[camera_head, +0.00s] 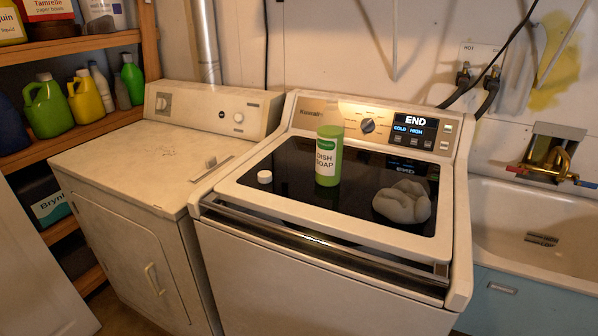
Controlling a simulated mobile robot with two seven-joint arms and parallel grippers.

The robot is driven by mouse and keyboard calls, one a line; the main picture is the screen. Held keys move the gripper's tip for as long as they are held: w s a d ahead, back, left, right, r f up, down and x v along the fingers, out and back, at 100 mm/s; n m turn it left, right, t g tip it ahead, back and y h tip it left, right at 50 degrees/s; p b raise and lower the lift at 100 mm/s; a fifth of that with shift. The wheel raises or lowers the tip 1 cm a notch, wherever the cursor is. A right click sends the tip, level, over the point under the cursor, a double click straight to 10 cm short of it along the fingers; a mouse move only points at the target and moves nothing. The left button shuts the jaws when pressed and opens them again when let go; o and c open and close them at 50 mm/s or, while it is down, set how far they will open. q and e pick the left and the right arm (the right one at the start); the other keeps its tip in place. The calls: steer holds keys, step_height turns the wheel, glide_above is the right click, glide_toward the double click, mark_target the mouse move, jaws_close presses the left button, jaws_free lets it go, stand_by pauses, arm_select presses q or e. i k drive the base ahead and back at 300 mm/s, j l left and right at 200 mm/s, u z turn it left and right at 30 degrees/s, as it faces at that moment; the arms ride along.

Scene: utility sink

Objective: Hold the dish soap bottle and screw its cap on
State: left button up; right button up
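A green dish soap bottle (328,157) with a white label reading "DISH SOAP" stands upright on the dark glass lid of the washer, near the middle. A small white cap (265,177) lies on the same lid, to the left of the bottle and apart from it. The bottle's top shows no white cap on it. Neither of my grippers shows in the head view.
A crumpled grey cloth (402,202) lies on the washer lid (270,201), right of the bottle. A dryer (165,150) stands on the left, with shelves of bottles (50,105) beyond it. A sink (530,225) with a brass faucet is on the right.

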mark_target(331, 122)
steer(key=i+j+z, duration=0.1)
steer(key=j+z, duration=0.6)
steer(key=z, duration=0.15)
steer(key=j+z, duration=0.45)
steer(key=j, duration=0.3)
steer(key=k, duration=0.05)
